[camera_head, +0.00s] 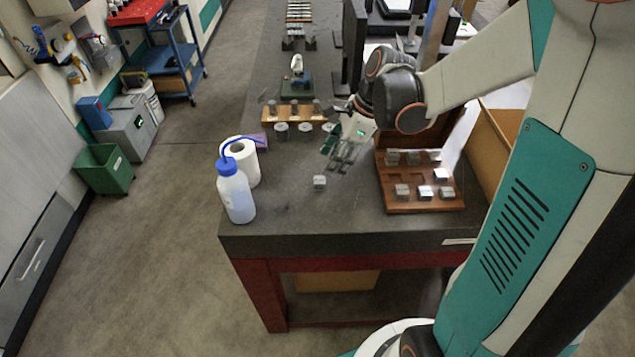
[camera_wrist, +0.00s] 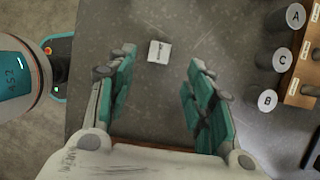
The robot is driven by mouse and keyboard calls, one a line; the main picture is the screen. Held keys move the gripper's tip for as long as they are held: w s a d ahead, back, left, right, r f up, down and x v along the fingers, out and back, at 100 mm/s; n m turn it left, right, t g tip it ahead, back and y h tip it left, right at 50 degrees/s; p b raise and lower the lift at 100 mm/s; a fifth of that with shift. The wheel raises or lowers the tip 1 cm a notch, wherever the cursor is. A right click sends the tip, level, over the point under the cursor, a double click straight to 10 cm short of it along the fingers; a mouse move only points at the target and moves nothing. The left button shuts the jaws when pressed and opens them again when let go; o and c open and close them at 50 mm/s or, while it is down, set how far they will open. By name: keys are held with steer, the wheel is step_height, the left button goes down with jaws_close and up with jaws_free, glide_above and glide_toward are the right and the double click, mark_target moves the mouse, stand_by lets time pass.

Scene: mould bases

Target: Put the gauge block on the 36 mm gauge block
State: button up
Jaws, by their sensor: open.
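My gripper (camera_head: 342,155) is open and empty above the dark stone table, left of the wooden case. In the wrist view its two green-padded fingers (camera_wrist: 155,92) are spread wide. A small grey gauge block (camera_head: 319,182) sits alone on the table, slightly left of and nearer the camera than the fingers. In the wrist view what appears to be this block (camera_wrist: 159,51) lies beyond the fingertips, within the gap's width; its small marking is unreadable. Several metal blocks (camera_head: 402,193) sit in the wooden case (camera_head: 398,207). I cannot tell which block is the 36 mm one.
A blue-capped bottle (camera_head: 236,195) and a white roll (camera_head: 243,155) stand at the table's left edge. A wooden rack (camera_head: 272,115) with metal cylinders stands behind; the wrist view shows cylinders lettered A, B (camera_wrist: 267,100) and C. The front middle of the table is clear.

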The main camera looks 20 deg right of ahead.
mark_target(322, 180)
steer(key=b+x, duration=0.1)
steer(key=x, duration=0.2)
steer(key=b+x, duration=0.1)
steer(key=x, duration=0.3)
steer(key=shift+d+f, duration=0.1)
steer(key=shift+f, duration=0.25)
steer(key=shift+r, duration=0.1)
jaws_close()
